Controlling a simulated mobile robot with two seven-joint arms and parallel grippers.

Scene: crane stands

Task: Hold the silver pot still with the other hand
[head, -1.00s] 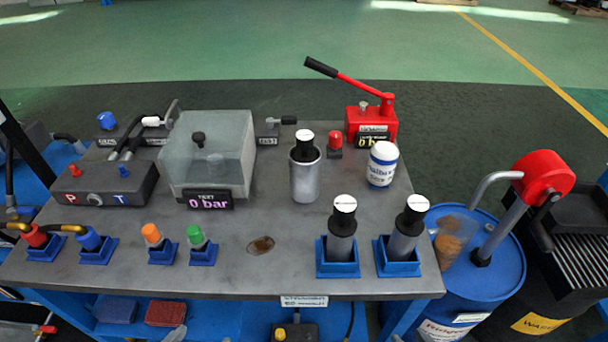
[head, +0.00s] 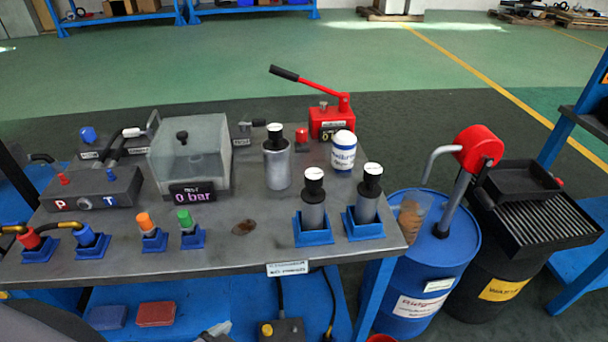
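The silver pot (head: 277,170) stands upright on the grey bench top (head: 200,255), right of the clear box. A black piece with a white top (head: 275,137) sits in its upper end. Neither of my grippers shows in the head view, and nothing touches the pot.
Two grey cylinders with black, white-topped caps (head: 314,205) (head: 368,198) stand in blue holders in front. A white-and-blue jar (head: 343,152) and a red hand pump (head: 331,122) are right of and behind the pot. A clear box (head: 212,155) is at left. A blue drum (head: 440,265) stands off the right edge.

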